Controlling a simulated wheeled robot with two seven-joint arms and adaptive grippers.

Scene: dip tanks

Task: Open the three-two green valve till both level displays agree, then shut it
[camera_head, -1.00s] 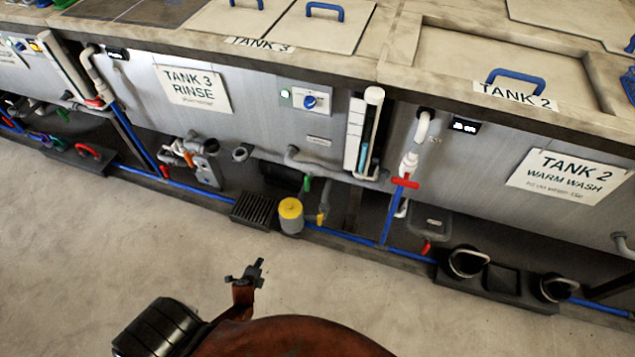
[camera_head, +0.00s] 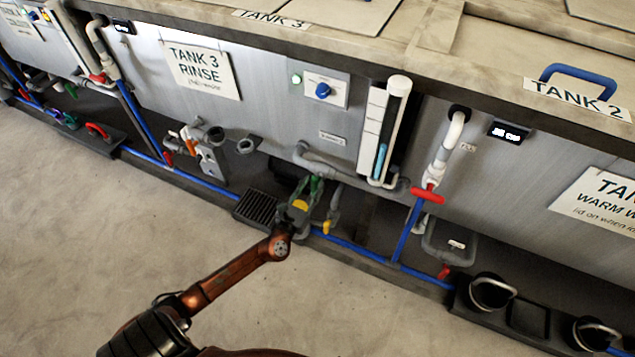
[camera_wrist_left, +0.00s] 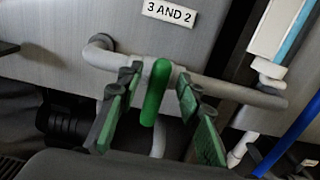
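The green valve handle (camera_wrist_left: 155,92) stands across the grey pipe (camera_wrist_left: 225,88) in the left wrist view, under a label reading "3 AND 2" (camera_wrist_left: 169,12). My left gripper (camera_wrist_left: 156,108) is open, one finger on each side of the handle with a gap to both. In the head view the left gripper (camera_head: 308,190) is at the low pipework below the same label (camera_head: 332,138) and partly covers the valve. The level displays are small dark panels, one on tank 3 (camera_head: 124,27) and one on tank 2 (camera_head: 507,134); their digits are too small to read surely. My right gripper is out of view.
A yellow-handled valve (camera_head: 329,225) hangs just right of the left gripper. A red-handled valve (camera_head: 428,194) and a white sight gauge (camera_head: 384,130) are farther right. A black grate (camera_head: 257,208) lies to the left. The floor in front is clear.

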